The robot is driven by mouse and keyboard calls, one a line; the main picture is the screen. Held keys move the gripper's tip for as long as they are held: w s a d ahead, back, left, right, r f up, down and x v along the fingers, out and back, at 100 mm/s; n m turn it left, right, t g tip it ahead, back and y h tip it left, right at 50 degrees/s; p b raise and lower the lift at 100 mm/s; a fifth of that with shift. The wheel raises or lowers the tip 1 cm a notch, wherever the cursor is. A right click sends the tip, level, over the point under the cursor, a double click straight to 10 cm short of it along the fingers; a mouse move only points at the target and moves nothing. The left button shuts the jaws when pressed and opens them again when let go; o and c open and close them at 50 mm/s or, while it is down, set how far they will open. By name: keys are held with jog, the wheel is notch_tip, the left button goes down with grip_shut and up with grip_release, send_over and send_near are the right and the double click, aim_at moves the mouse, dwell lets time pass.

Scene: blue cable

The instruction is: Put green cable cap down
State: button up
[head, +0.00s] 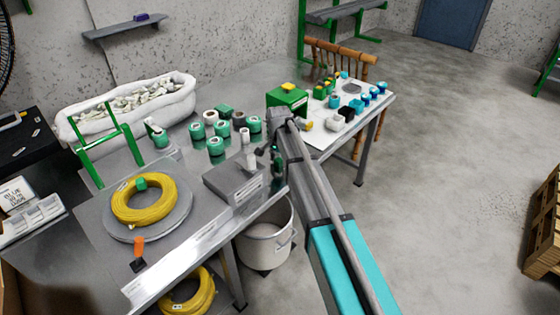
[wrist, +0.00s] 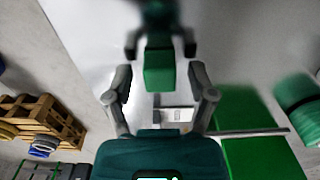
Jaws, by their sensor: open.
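My gripper (wrist: 160,48) is open in the wrist view, with a finger on each side of a small green block, which looks like the green cable cap (wrist: 159,72). I cannot tell whether the fingers touch it. In the head view my gripper (head: 276,163) hangs beside the grey box near the table's front edge, and the cap there cannot be made out clearly. Another green piece (head: 141,183) sits on the yellow cable coil (head: 127,211) at the left.
Several green spools (head: 215,146) stand on the metal table behind the grey box (head: 238,178). A green box with a yellow top (head: 287,101) stands behind my arm. A white bin (head: 265,247) is below the table edge. Small blue and black parts crowd the right end.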

aim_at(279, 159)
notch_tip(279, 159, up, 12)
jog(key=p, duration=1.1)
jog(key=shift+f, duration=0.15)
dwell(0.6)
jog(key=s+d+n, duration=0.7)
jog(key=s+d, duration=1.6)
jog(key=s, duration=0.3)
jog(key=shift+d+n, duration=0.3)
jog(key=shift+c, duration=1)
jog(key=shift+a, duration=0.15)
